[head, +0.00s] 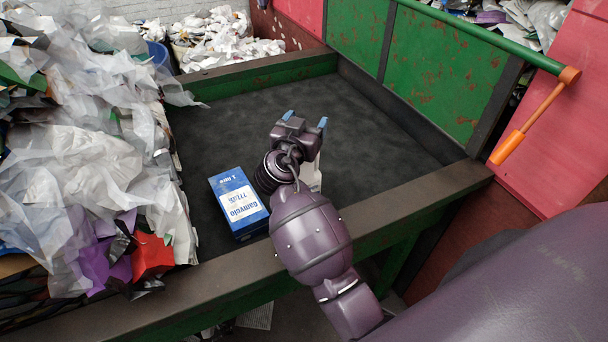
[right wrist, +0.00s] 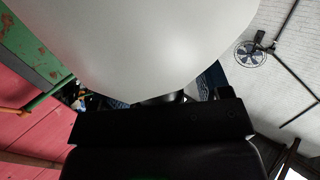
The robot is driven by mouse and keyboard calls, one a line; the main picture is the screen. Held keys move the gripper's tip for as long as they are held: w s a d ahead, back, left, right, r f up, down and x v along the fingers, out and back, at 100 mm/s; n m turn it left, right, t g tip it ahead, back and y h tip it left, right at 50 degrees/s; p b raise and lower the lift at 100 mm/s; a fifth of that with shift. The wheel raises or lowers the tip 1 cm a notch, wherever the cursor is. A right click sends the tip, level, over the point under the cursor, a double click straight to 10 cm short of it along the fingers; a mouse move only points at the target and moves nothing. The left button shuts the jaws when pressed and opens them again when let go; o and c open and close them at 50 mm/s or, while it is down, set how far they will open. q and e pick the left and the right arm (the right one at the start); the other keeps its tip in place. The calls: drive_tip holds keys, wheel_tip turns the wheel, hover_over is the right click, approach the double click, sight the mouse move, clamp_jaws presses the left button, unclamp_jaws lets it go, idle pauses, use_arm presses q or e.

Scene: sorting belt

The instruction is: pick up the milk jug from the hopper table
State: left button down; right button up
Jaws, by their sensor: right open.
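The milk jug (head: 314,174) is mostly hidden behind my right arm in the head view. Only a strip of white shows to the right of the wrist, on the dark hopper table (head: 375,130). In the right wrist view a large smooth white surface, apparently the jug (right wrist: 160,45), fills the upper middle, very close to the camera. My right gripper (head: 305,119) is open, with its blue fingertips apart and pointing toward the back of the table. Whether the fingers touch the jug cannot be seen. My left gripper is not in view.
A blue and white box (head: 238,204) lies on the table just left of my right arm. A heap of plastic and paper waste (head: 80,150) covers the left side. Green walls (head: 440,70) close the back and right. The table's middle and right are clear.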

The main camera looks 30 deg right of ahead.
drive_tip(key=c, duration=1.2)
drive_tip(key=shift+r, duration=0.1)
